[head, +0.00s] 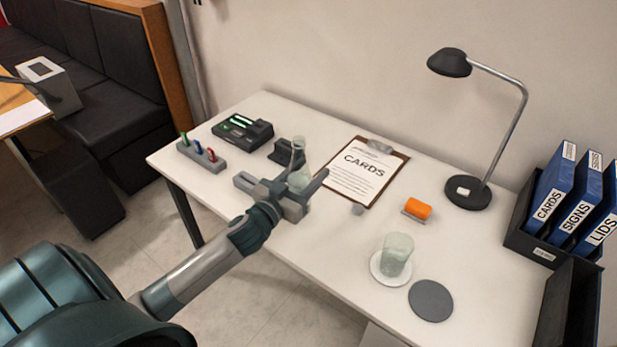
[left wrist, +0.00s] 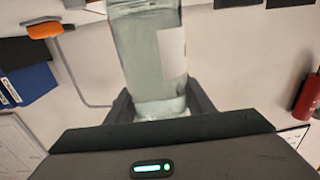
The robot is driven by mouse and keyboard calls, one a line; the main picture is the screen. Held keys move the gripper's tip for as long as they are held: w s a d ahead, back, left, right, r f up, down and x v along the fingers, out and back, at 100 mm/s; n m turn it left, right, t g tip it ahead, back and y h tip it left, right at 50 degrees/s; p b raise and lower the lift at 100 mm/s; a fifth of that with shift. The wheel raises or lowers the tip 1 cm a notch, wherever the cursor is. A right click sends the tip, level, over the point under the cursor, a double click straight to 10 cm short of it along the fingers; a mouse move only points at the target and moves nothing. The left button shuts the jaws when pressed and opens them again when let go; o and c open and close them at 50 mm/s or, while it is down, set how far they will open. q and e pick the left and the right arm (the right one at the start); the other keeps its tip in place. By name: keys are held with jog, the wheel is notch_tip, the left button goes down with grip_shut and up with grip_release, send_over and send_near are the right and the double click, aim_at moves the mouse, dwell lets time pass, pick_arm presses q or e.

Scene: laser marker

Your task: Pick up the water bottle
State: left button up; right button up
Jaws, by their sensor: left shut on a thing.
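My right gripper is not in view.
Behind the bottle lies a CARDS clipboard (head: 368,172). A glass (head: 397,254) on a white saucer, a dark round coaster (head: 430,300), an orange roll (head: 418,208), a desk lamp (head: 468,194) and blue binders (head: 552,187) stand to the right. A black device (head: 243,130) is at the left.

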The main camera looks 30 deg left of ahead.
pick_arm(q)
jog(key=s+d+r, duration=0.5)
jog(key=d+r, duration=0.2)
jog(key=d, duration=0.3)
jog(key=shift+d+r, duration=0.15)
jog(key=shift+d, duration=0.1)
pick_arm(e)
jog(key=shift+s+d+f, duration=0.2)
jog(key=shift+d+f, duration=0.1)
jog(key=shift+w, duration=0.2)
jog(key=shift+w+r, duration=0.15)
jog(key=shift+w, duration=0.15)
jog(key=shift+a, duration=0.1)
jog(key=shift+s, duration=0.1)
